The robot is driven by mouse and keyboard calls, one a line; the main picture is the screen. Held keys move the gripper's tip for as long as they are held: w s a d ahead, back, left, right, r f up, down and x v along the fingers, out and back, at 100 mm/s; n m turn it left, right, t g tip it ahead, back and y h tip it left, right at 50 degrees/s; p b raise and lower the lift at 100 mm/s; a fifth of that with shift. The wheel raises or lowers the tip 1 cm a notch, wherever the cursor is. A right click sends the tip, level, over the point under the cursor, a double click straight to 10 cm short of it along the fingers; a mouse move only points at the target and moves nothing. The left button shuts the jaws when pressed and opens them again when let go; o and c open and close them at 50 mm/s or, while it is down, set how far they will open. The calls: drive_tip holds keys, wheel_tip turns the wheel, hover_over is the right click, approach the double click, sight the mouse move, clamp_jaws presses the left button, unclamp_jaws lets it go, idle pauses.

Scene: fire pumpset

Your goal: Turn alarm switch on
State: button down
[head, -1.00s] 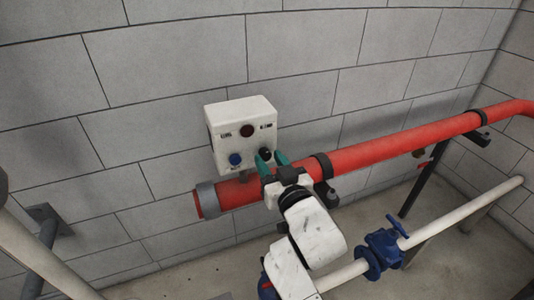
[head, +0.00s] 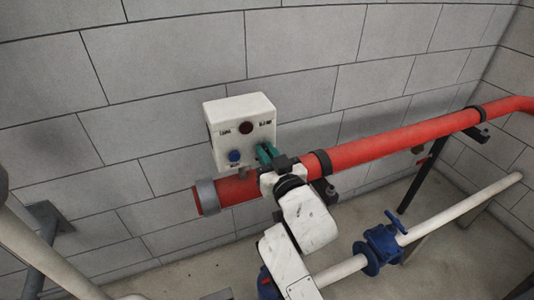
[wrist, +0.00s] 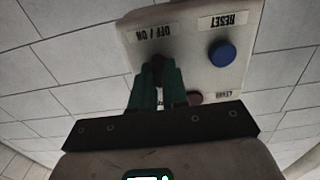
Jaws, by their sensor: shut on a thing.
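The alarm switch is a dark knob (wrist: 157,64) under an OFF / ON label on a white control box (head: 225,115). The box is on the wall above the red pipe's left end. My gripper (head: 264,151) has green fingers at the box's lower right front, hiding the knob in the head view. In the wrist view, which shows the box upside down, my gripper (wrist: 157,76) is shut on the knob, one finger on each side. The knob's exact angle is too dark to tell.
A blue RESET button (head: 235,156) and a dark red lamp (head: 246,128) share the box face. The red pipe (head: 400,142) runs right, close below the gripper. A white pipe with a blue valve (head: 382,245) lies lower right.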

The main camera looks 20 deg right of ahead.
idle(0.4)
drive_tip(key=n+p, duration=0.2)
drive_tip(key=n, duration=0.4)
drive_tip(key=n+p, duration=0.2)
drive_tip(key=n, duration=0.4)
drive_tip(key=shift+a+f+p, duration=0.1)
drive_tip(key=shift+a+p, duration=0.1)
drive_tip(key=shift+p, duration=0.15)
idle(0.4)
drive_tip(key=c, duration=1.2)
unclamp_jaws()
drive_tip(key=shift+o, duration=0.2)
drive_tip(key=shift+s, duration=0.1)
